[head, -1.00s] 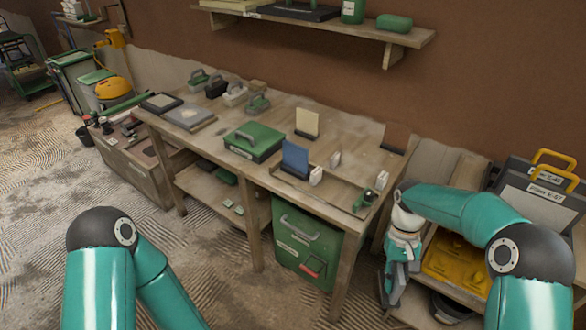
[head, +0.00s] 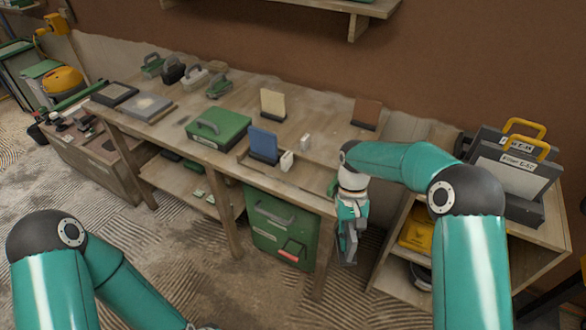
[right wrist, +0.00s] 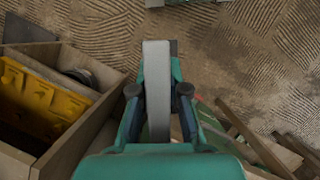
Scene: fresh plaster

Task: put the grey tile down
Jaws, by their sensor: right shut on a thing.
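My right gripper (head: 347,240) hangs down beside the right front corner of the workbench (head: 170,120). It is shut on the grey tile (right wrist: 157,90), seen edge-on as a pale strip between the fingers in the right wrist view. In the head view only a dark grey piece of it (head: 350,252) shows at the fingers. The tile is in the air over the gap between bench and shelf unit. My left arm enters at the lower left; its gripper is out of the picture.
On the bench stand a blue tile (head: 263,143), a cream tile (head: 273,103) and a brown tile (head: 366,113), with a green case (head: 220,126) nearby. A shelf unit (head: 470,245) with a yellow item (head: 415,235) is at right. A green bin (head: 280,232) stands under the bench.

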